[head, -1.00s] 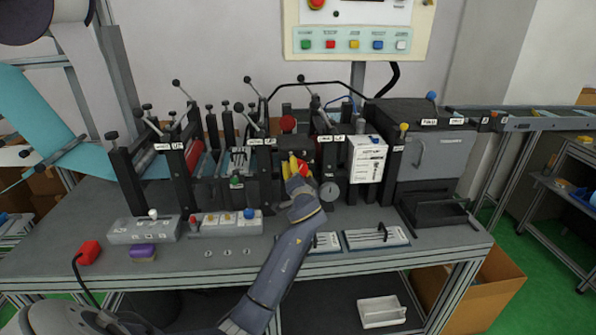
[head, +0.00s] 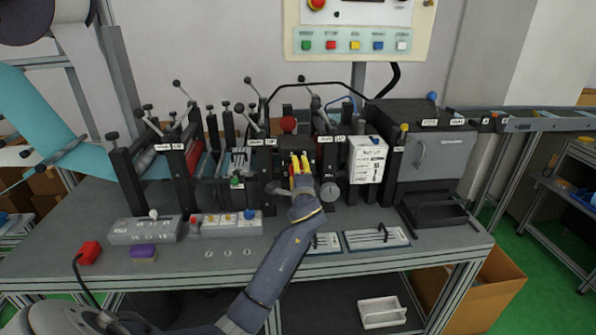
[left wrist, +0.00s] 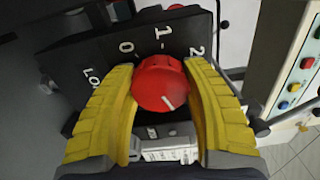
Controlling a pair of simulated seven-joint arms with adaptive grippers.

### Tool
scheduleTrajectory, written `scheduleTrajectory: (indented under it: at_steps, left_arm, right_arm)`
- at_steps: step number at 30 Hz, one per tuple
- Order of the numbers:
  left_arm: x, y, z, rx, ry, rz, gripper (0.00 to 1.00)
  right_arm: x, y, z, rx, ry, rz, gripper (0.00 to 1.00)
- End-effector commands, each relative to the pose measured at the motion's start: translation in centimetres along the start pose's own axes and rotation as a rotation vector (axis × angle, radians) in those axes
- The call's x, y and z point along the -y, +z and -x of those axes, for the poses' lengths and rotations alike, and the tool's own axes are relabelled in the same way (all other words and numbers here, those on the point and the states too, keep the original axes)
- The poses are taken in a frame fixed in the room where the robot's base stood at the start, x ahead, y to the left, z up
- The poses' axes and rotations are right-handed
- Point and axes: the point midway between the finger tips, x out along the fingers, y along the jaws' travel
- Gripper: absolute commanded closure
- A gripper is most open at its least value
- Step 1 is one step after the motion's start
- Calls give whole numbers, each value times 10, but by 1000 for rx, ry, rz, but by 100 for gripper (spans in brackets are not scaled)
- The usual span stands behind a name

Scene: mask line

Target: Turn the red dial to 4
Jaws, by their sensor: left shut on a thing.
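The red dial (left wrist: 160,83) sits on a black plate (left wrist: 97,62) with white marks; LO, 0, 1 and 2 are readable along its left and top in the left wrist view. The dial's white pointer line points to the lower right in that view. Other numbers are hidden by my fingers, so I cannot tell which mark it points at. My left gripper (left wrist: 158,92) has its yellow fingers on both sides of the dial, shut on it. In the head view the left gripper (head: 301,168) is at the middle of the machine, and the dial is mostly hidden.
Levers and black posts crowd the left side.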

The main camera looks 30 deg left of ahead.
Motion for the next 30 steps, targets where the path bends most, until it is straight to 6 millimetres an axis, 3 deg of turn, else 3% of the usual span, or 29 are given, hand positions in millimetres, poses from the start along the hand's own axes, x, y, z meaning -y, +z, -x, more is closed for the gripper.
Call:
scheduleTrajectory:
  at_steps: [23, 24, 30]
  left_arm:
    - [1, 2, -1, 4, -1, -85, 81]
    - [1, 2, -1, 4, -1, -85, 46]
    - [1, 1, 0, 2, -1, -84, 23]
  right_arm:
    - [4, -1, 0, -1, -4, -2, 100]
    - [5, -1, 0, -1, -5, -2, 100]
    - [5, -1, 0, -1, -5, -2, 100]
